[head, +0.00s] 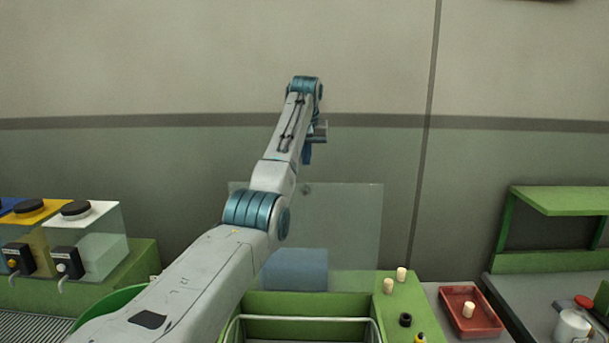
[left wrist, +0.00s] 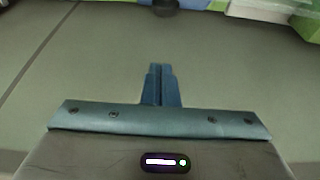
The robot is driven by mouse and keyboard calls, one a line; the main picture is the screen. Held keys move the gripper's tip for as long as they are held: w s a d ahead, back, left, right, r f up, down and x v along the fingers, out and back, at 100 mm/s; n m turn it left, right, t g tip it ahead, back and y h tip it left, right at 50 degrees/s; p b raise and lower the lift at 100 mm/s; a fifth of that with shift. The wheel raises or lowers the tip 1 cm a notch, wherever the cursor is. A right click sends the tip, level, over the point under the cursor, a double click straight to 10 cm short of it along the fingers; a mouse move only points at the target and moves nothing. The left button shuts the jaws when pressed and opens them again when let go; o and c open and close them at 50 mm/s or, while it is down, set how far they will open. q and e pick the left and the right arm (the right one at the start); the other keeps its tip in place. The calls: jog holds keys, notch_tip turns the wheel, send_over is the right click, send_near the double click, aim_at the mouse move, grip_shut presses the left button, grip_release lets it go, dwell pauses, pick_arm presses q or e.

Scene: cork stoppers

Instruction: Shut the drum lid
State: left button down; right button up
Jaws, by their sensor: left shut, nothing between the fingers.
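A clear, see-through panel (head: 350,225), which seems to be the drum lid, stands raised behind the green machine body (head: 400,310) in the head view. A small dark knob (head: 306,188) shows near its top edge. My left arm crosses in front and hides its left part. My left gripper (head: 307,160) is high, above the panel's top edge in the picture, with its blue fingers pointing down. In the left wrist view its fingers (left wrist: 160,68) are shut and empty over plain floor. I cannot tell whether it touches the panel. My right gripper is not in view.
A light bent bar (head: 300,318) runs over the green machine's front opening. Pale corks (head: 401,274) stand on its right side. A red tray (head: 470,310) with a cork lies farther right. Clear tanks (head: 90,245) with dark caps stand left.

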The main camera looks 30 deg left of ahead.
pick_arm(q)
notch_tip(320, 180, down, 6)
jog(key=s+p, duration=0.1)
jog(key=p, duration=0.4)
jog(key=shift+s+d+f, duration=0.15)
jog(key=shift+s+d, duration=0.15)
jog(key=shift+d, duration=0.15)
